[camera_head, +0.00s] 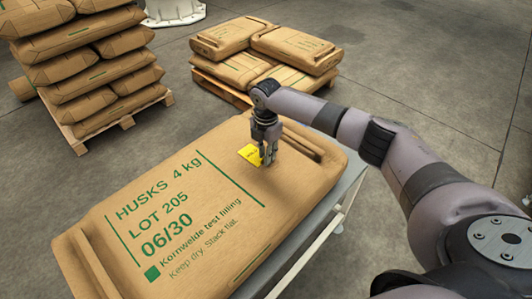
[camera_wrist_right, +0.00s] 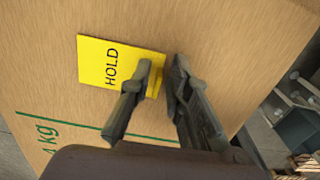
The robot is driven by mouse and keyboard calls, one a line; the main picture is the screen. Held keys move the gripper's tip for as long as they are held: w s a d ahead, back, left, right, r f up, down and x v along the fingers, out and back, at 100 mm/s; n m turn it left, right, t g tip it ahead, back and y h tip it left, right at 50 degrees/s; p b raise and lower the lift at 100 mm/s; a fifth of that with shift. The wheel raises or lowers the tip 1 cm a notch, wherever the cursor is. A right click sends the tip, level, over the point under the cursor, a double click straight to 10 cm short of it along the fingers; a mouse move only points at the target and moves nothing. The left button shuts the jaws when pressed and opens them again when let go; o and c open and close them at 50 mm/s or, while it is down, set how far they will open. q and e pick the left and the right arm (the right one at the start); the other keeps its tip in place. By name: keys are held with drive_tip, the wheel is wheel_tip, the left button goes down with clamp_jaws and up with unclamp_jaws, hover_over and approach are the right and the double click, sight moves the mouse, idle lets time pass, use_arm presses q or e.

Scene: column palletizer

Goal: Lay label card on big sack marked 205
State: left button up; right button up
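The big sack (camera_head: 150,215) is tan and printed HUSKS 4 kg, LOT 205, 06/30. It lies flat on a grey-topped stand. The yellow label card (camera_head: 250,155) is at the sack's top face, beyond the printed lines; it reads HOLD in the right wrist view (camera_wrist_right: 112,68). The card looks flat against the sack, though contact is hard to tell. My right gripper (camera_head: 268,160) points down at the card's right edge. In the right wrist view its fingertips (camera_wrist_right: 162,62) are slightly apart, one over the card and one just beyond its edge. My left gripper is out of view.
A tall stack of sacks (camera_head: 85,65) on a pallet stands at the back left. A lower pallet of sacks (camera_head: 265,55) stands behind the big sack. A white base (camera_head: 160,12) is at the far back. The grey floor to the right is clear.

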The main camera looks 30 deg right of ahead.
drive_tip(key=shift+o, duration=0.9)
